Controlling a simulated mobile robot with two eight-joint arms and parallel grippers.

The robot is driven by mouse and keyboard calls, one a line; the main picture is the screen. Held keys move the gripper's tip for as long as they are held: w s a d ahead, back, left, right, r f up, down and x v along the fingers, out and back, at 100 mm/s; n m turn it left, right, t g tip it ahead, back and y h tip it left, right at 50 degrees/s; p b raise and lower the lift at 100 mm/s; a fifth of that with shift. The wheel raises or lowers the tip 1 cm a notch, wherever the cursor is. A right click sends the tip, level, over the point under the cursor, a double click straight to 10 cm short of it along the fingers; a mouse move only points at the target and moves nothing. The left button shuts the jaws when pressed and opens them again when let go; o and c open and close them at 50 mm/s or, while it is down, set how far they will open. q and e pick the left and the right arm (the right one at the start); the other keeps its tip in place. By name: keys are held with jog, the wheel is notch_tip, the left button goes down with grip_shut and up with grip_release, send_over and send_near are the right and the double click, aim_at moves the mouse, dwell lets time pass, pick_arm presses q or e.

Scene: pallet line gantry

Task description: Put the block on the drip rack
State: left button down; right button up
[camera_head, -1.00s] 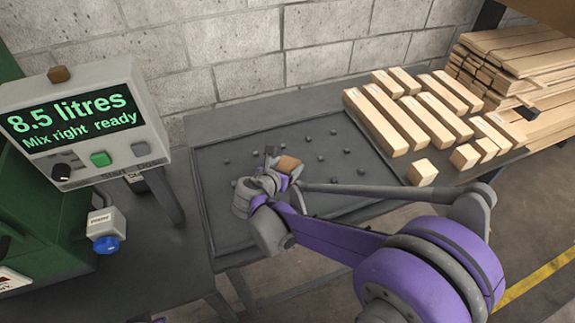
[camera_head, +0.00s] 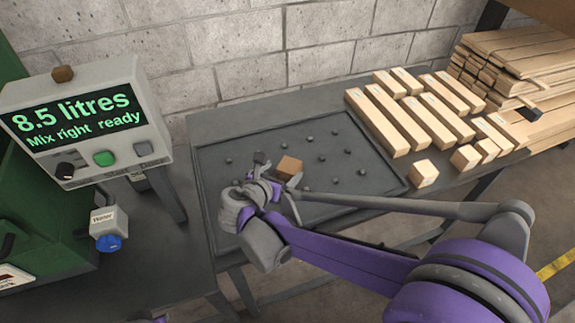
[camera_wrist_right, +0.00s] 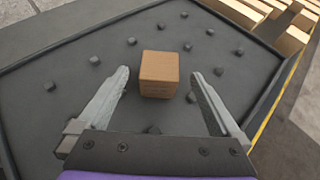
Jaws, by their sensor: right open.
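The brown wooden block (camera_head: 289,167) rests on the drip rack (camera_head: 215,160), a dark grey tray with raised edges and several small studs. In the right wrist view the block (camera_wrist_right: 159,74) stands on the rack (camera_wrist_right: 60,130) between and just beyond my open fingers, apart from both. My right gripper (camera_head: 278,175) is open and empty beside the block in the head view; its fingertips (camera_wrist_right: 160,72) are spread wide in the wrist view.
Pale wood pieces (camera_head: 430,120) lie in rows right of the rack, with a timber stack (camera_head: 520,60) beyond. A control box (camera_head: 90,125) reading "8.5 litres, Mix right ready" and a blue-knobbed water valve (camera_head: 108,242) stand at left. A block wall is behind.

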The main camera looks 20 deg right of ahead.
jog(key=v, duration=0.6)
jog(key=s+d+m, duration=0.1)
jog(key=s+d+f+m+g, duration=0.1)
jog(key=m, duration=0.1)
jog(key=s+d+f+m+y, duration=0.1)
jog(key=s, duration=0.1)
jog(key=shift+f+m+g, duration=0.15)
jog(key=shift+m+g, duration=0.15)
jog(key=s+f+m+y, duration=0.1)
jog(key=s+m, duration=0.1)
jog(key=s+d+f+m+g+y, duration=0.1)
jog(key=s+m, duration=0.1)
jog(key=m, duration=0.1)
jog(key=s+d+f+m+y, duration=0.1)
jog(key=s+m, duration=0.2)
jog(key=shift+f+g, duration=0.2)
jog(key=shift+g, duration=0.2)
jog(key=s+a+f+m+y, duration=0.2)
jog(key=s+m+y, duration=0.3)
jog(key=m, duration=0.8)
jog(key=shift+s+a+f+m, duration=0.35)
jog(key=shift+s+f+m, duration=0.05)
jog(key=shift+s, duration=0.85)
jog(key=shift+r+p, duration=0.1)
jog(key=shift+p, duration=0.2)
